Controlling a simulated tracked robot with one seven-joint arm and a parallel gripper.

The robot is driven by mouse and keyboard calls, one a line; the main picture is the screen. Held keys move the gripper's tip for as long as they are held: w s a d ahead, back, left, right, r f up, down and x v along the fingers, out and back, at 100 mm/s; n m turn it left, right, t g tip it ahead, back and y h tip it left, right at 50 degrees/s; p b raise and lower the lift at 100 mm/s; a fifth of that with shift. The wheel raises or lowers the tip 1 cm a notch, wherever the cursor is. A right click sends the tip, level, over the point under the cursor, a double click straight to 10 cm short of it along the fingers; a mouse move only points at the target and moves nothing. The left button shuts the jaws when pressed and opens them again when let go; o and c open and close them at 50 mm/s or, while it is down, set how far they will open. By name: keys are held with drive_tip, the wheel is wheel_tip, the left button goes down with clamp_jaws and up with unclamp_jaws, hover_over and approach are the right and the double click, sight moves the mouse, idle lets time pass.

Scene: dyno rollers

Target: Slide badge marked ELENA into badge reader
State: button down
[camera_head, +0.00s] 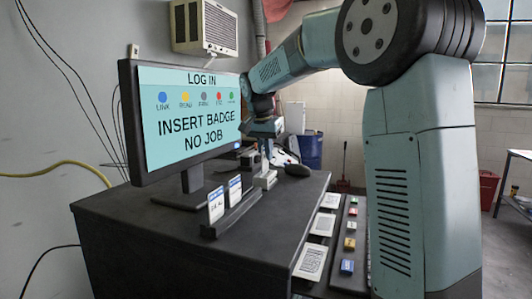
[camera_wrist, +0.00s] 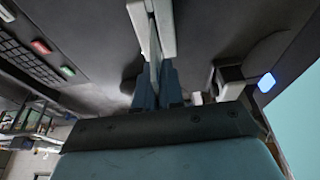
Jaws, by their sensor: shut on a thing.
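My gripper (camera_head: 266,158) is low over the desk, right of the monitor. In the wrist view my gripper (camera_wrist: 156,84) is shut on a thin pale badge (camera_wrist: 154,58), seen edge-on; its name cannot be read. A white two-walled block, apparently the badge reader (camera_head: 265,181), stands below the gripper. In the wrist view the reader (camera_wrist: 167,28) has its walls on either side of the badge's far end; how deep the badge sits is unclear. Two white and blue badges (camera_head: 216,205) (camera_head: 235,189) stand upright in a dark rack (camera_head: 232,214); their names are too small to read.
The monitor (camera_head: 190,118) reads "LOG IN", "INSERT BADGE", "NO JOB". A dark mouse (camera_head: 298,170) lies right of the reader. Printed cards (camera_head: 311,262) and a panel of coloured buttons (camera_head: 349,243) lie along the desk's right side. The desk's front left (camera_head: 130,205) is clear.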

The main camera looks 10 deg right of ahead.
sight(266, 171)
drive_tip(key=shift+f, duration=1.9)
idle(0.7)
drive_tip(key=c, duration=1.2)
unclamp_jaws()
drive_tip(key=shift+v, duration=6.85)
drive_tip(key=shift+s+d, duration=0.1)
drive_tip(key=s+d+f+n+t, duration=0.1)
drive_tip(key=s+f, duration=0.4)
drive_tip(key=s, duration=0.5)
drive_tip(key=s+d+f+n+t+y, duration=0.1)
drive_tip(key=s+d+f+n, duration=0.2)
drive_tip(key=s+f, duration=0.3)
drive_tip(key=s+d+f+n+y, duration=0.1)
drive_tip(key=s+d+f, duration=0.3)
drive_tip(key=s, duration=1.2)
drive_tip(key=shift+d+f+n+t, duration=0.25)
drive_tip(key=shift+f+n+t, duration=0.15)
drive_tip(key=shift+f+n, duration=0.55)
